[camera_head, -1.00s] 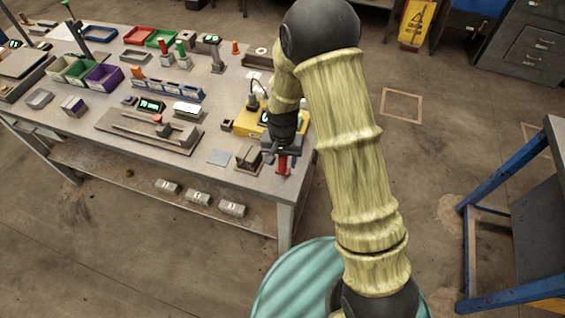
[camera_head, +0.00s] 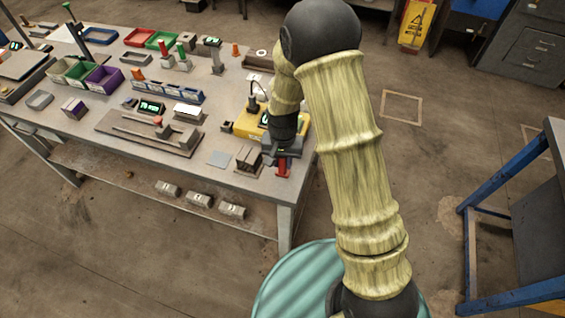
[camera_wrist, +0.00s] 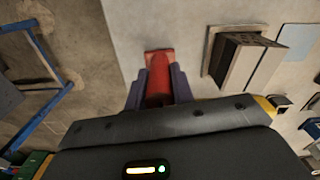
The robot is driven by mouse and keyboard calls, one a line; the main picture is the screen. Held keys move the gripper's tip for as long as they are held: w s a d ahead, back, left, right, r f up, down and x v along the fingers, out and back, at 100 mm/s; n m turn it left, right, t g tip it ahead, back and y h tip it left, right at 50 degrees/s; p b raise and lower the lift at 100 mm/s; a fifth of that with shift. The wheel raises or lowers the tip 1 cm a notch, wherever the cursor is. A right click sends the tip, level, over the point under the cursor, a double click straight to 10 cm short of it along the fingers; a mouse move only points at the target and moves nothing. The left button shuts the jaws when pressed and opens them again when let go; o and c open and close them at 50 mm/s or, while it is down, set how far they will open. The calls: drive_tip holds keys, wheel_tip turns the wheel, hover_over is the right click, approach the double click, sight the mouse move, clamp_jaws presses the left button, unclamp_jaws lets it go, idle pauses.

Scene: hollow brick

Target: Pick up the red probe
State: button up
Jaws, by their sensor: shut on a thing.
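The red probe (camera_head: 283,169) is at the near right corner of the workbench (camera_head: 222,183). My gripper (camera_head: 282,158) is above it, pointing down, with the fingers around the probe's upper part. In the wrist view the red probe (camera_wrist: 158,85) lies between the two dark fingers of my gripper (camera_wrist: 158,88), which are shut on it. Its far end shows beyond the fingertips. Whether the probe touches the bench top is hard to tell.
A hollow brick-like block (camera_head: 248,158) stands just left of the probe; it also shows in the wrist view (camera_wrist: 243,62). A yellow device (camera_head: 250,124) sits behind my gripper. A flat grey plate (camera_head: 219,158) lies further left. The bench's right edge is close.

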wheel_tip(320, 180, up, 10)
drive_tip(key=shift+b, duration=0.65)
drive_tip(key=shift+o, duration=1)
drive_tip(key=shift+c, duration=0.4)
drive_tip(key=shift+w, duration=0.1)
